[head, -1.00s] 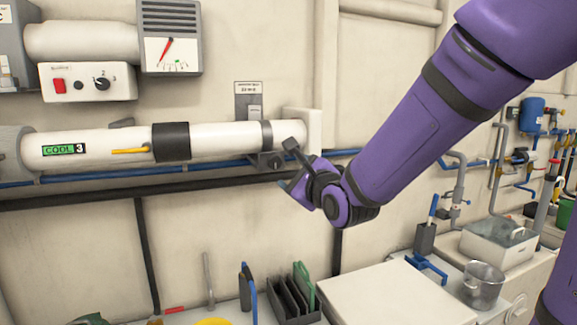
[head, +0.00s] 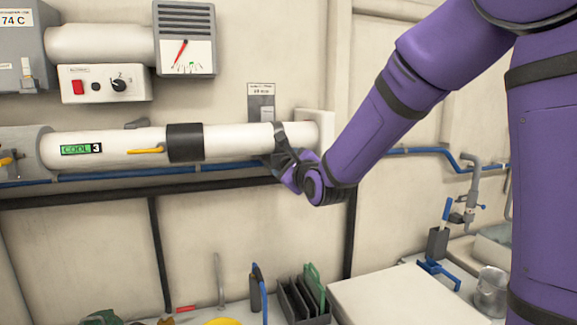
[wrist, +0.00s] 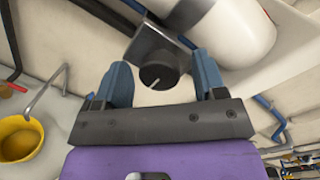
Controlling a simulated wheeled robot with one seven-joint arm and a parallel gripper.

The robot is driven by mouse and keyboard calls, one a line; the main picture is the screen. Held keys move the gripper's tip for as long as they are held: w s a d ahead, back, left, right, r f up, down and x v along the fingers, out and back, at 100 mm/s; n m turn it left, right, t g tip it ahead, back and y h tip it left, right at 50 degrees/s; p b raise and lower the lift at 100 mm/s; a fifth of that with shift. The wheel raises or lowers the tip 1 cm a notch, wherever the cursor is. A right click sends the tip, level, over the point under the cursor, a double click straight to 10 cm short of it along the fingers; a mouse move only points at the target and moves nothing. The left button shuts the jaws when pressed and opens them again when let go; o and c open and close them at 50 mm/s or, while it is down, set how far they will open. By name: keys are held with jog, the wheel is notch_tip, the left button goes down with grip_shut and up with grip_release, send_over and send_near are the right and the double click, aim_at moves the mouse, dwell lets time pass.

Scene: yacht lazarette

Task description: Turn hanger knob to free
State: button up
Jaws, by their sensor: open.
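The hanger knob (wrist: 158,76) is a round black knob with a pale pointer line, on a grey metal bracket (wrist: 152,44) under the white pipe. In the wrist view my gripper (wrist: 163,75) is open, with one blue finger on each side of the knob and a gap visible at both sides. In the head view my gripper (head: 287,168) is at the right end of the white pipe (head: 110,146), just below it. There my own wrist hides the knob. The pipe carries a green "COOL 3" label (head: 81,149) and a black band (head: 185,142).
A control box with a knob (head: 105,84) and a gauge (head: 185,50) sit above the pipe. A blue pipe (head: 222,166) and a dark rail (head: 110,194) run just below it. A dark rack (head: 303,300) and a white box lid (head: 400,300) stand below. A yellow bowl (wrist: 20,138) shows in the wrist view.

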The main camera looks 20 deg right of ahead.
jog(key=c, duration=0.9)
